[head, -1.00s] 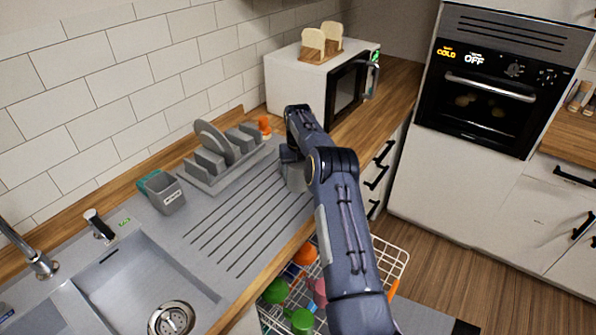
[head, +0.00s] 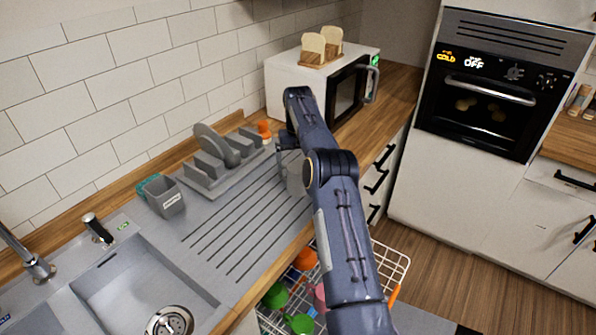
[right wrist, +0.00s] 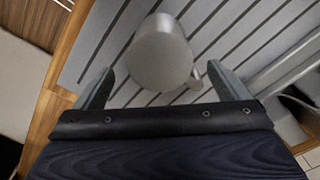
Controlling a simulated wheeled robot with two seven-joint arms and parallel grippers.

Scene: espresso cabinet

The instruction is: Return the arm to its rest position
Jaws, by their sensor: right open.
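My right arm reaches across the lower middle of the head view. Its gripper (head: 287,143) is small there and partly hidden by the arm, above the right end of the ribbed drainboard (head: 215,255). In the right wrist view the gripper (right wrist: 160,70) has its two fingers spread wide, with nothing held between them. A grey mug (right wrist: 160,58) stands on the drainboard just ahead of the fingers, its handle towards the right finger. The mug (head: 296,178) also shows in the head view, partly hidden by the arm. My left gripper is not in view.
A dish rack (head: 200,180) with a grey plate, a grey caddy (head: 165,197) and the sink (head: 145,285) lie left of the arm. A microwave (head: 300,90) stands behind. A pulled-out dishwasher rack (head: 390,262) with colourful dishes lies below the arm.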

